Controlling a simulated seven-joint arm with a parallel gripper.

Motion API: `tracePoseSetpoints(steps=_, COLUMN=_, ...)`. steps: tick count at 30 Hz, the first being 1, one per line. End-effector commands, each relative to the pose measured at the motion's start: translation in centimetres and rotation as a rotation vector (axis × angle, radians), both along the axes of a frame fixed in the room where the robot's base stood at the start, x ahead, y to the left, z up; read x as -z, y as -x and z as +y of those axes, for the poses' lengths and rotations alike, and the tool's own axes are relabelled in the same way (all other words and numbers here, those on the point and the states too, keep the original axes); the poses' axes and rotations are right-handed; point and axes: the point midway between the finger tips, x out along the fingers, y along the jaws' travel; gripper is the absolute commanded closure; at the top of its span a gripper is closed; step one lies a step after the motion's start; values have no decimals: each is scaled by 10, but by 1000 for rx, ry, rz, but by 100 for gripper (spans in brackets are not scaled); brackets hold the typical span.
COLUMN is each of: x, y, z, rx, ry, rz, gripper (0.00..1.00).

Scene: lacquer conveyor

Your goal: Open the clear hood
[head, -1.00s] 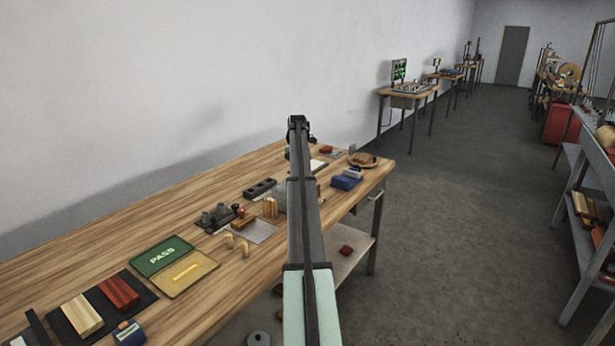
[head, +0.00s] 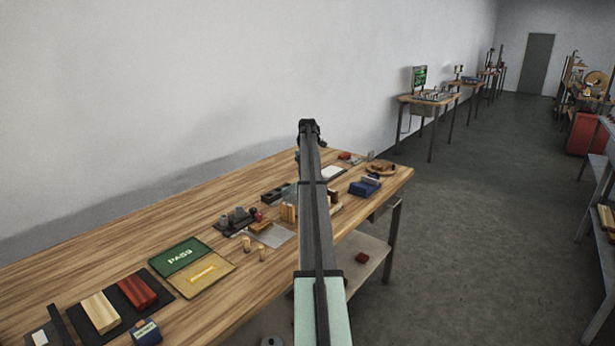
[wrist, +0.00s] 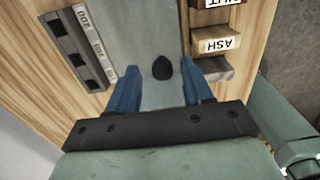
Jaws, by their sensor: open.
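In the wrist view, a pale grey-green, see-through-looking panel, apparently the clear hood (wrist: 155,25), fills the upper middle. A small dark knob (wrist: 162,68) stands out on it. My gripper (wrist: 162,78) is open, with one blue finger on each side of the knob. No finger visibly touches the knob; I cannot tell its exact depth relative to the fingertips.
The wooden bench (head: 130,232) also bears a green PASS board (head: 180,256) and a blue box (head: 364,188). Open floor lies to the right.

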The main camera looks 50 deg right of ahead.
Motion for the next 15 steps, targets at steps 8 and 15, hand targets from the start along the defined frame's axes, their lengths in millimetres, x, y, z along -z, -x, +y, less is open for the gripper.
tracePoseSetpoints(steps=8, x=-23, y=0, z=-1, rx=0, ry=1, rz=0, gripper=50)
tracePoseSetpoints(steps=15, x=-71, y=-1, z=-1, rx=0, ry=2, rz=-1, gripper=50)
